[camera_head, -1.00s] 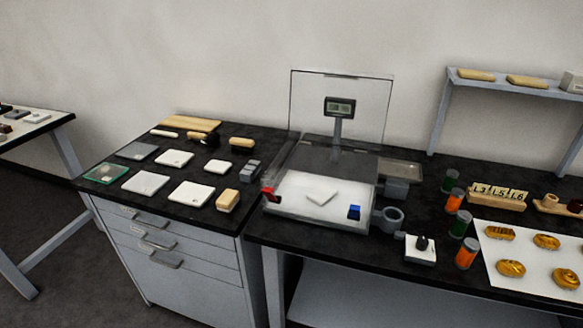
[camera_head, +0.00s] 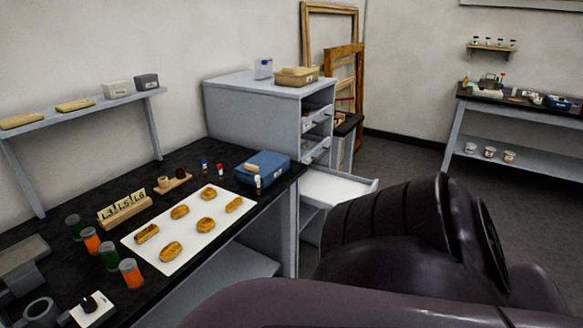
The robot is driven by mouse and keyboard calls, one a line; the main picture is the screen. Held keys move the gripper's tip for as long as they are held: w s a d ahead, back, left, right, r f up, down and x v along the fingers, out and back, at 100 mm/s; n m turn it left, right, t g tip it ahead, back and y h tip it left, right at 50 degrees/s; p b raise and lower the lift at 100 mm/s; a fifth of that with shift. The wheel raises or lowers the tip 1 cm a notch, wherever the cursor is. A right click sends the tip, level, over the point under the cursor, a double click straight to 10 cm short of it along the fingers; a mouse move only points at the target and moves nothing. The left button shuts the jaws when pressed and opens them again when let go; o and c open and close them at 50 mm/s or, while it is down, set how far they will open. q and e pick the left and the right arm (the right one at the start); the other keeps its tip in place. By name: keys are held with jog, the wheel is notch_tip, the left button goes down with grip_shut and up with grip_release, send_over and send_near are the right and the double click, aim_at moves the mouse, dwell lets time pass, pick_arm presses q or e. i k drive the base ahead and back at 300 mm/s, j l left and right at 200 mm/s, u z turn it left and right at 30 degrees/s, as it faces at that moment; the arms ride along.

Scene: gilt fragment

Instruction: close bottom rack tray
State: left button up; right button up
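The grey rack (camera_head: 248,108) stands behind the right end of the black worktop, its open front facing right. Its bottom tray (camera_head: 340,187) is pulled far out and reaches to the right, with a pale, empty-looking floor. Two trays higher up, an upper one (camera_head: 318,121) and a middle one (camera_head: 317,150), stick out much less. A large dark arm link of mine fills the lower right and hides the space in front of the bottom tray. Neither of my grippers is in view.
The black worktop (camera_head: 60,262) holds a white sheet (camera_head: 170,238) with several gilt pieces, jars and a blue box (camera_head: 263,166). Wooden frames (camera_head: 345,75) lean behind the rack. A far table (camera_head: 520,105) stands at right. Dark floor (camera_head: 400,155) lies clear between.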

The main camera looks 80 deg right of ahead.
aim_at(323, 188)
jog(key=z, duration=2.9)
jog(key=i+l+u, duration=0.2)
jog(key=u, duration=0.2)
jog(key=i+l+u, duration=0.2)
jog(key=u, duration=0.2)
jog(key=i+l+u, duration=0.1)
jog(key=i+l, duration=0.15)
jog(key=l, duration=0.3)
jog(key=i+l+u, duration=0.15)
jog(key=l, duration=0.15)
jog(key=i+l, duration=0.1)
jog(key=l, duration=0.2)
jog(key=i+l, duration=0.15)
jog(key=l, duration=0.2)
jog(key=i+l, duration=0.1)
jog(key=l, duration=0.2)
jog(key=i+l, duration=0.15)
jog(key=l, duration=0.15)
